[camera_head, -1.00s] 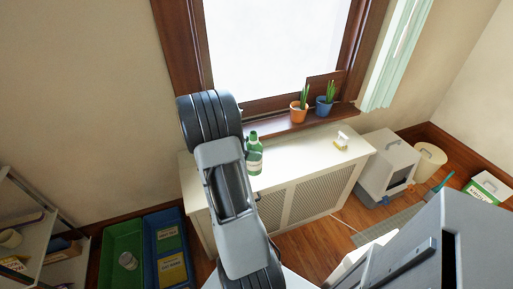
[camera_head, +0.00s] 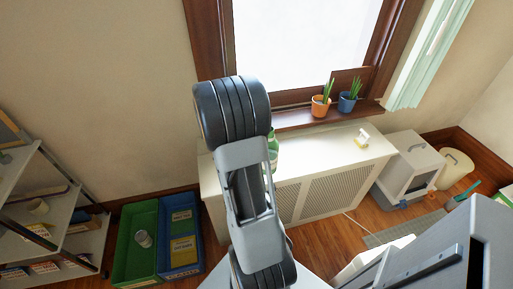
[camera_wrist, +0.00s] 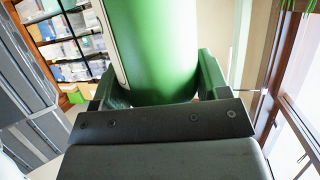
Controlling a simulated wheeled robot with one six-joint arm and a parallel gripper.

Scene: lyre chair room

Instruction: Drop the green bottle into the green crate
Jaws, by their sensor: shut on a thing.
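The green bottle (camera_wrist: 165,50) fills the middle of the wrist view, between the two fingers of my gripper (camera_wrist: 155,85), which is shut on it. A pale label edge shows on the bottle's left side. In the head view a part of the green bottle (camera_head: 273,150) shows just right of my arm, above the white cabinet; the arm hides the rest of it and my gripper. The green crate (camera_head: 126,250) stands on the floor at the lower left.
A blue crate (camera_head: 178,262) adjoins the green crate on its right. A shelf unit (camera_head: 70,215) stands to their left. The white radiator cabinet (camera_head: 330,165) stands under the window, with two potted plants (camera_head: 320,105) on the sill. A grey-white box (camera_head: 408,165) stands at right.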

